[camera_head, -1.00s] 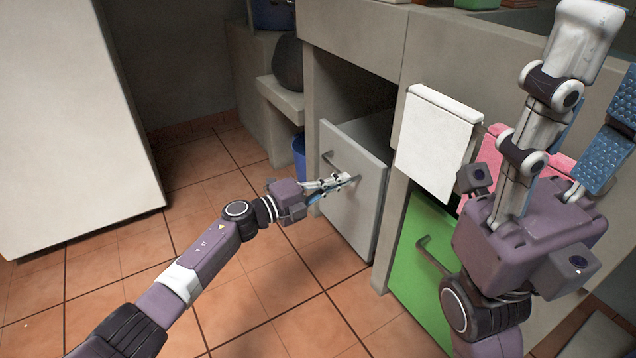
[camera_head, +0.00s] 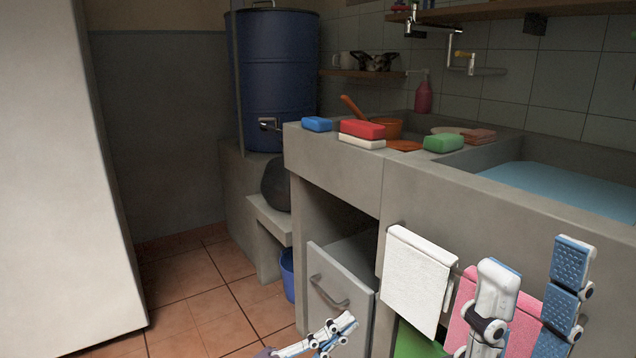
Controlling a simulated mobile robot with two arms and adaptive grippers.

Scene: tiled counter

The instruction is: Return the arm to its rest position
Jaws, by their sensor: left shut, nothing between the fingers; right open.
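My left gripper (camera_head: 335,330) shows at the bottom edge, shut and empty, in front of the grey drawer front (camera_head: 325,290). Its fingers are below and apart from the metal handle (camera_head: 328,293). Most of the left arm is out of view. My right gripper (camera_head: 535,268) is at the lower right, its two blue-padded fingers spread wide and pointing up, with nothing between them. It is in front of the counter and the pink towel (camera_head: 465,310). The rest of the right arm is below the view.
A white towel (camera_head: 418,275) hangs on the counter front above a green panel (camera_head: 415,343). Sponges (camera_head: 362,129) and an orange pan (camera_head: 388,128) lie on the counter by the water-filled basin (camera_head: 570,190). A blue barrel (camera_head: 280,75) stands behind. Tiled floor (camera_head: 190,295) is clear at left.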

